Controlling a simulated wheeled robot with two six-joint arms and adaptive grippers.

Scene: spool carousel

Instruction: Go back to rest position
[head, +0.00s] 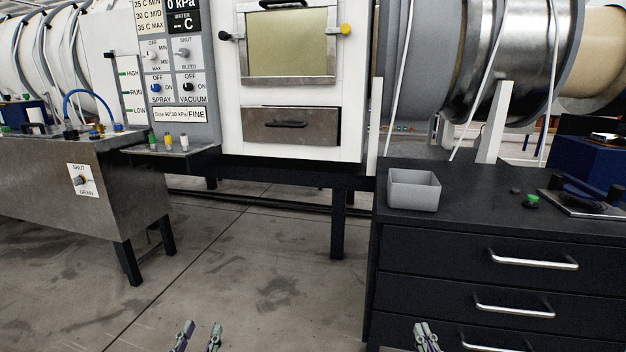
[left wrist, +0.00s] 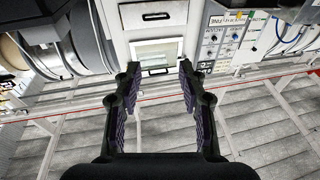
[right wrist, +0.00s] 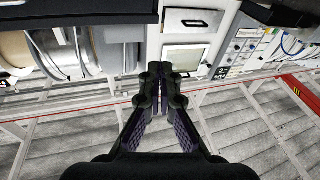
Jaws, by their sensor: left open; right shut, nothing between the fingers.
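My left gripper (head: 198,338) shows at the bottom edge of the head view, over the bare floor. Its two fingers stand apart with nothing between them, as the left wrist view (left wrist: 160,85) also shows. My right gripper (head: 427,338) shows at the bottom edge further right, in front of the black drawer cabinet (head: 450,262). Its fingers are together and hold nothing, and the right wrist view (right wrist: 161,90) shows the tips closed. Both grippers are apart from every object.
A grey open bin (head: 414,196) stands on the cabinet top, with a green-topped item (head: 531,201) further right. A metal tank (head: 70,190) stands at left. A white machine (head: 290,135) with a window and drawer is behind. The floor (head: 250,270) between is clear.

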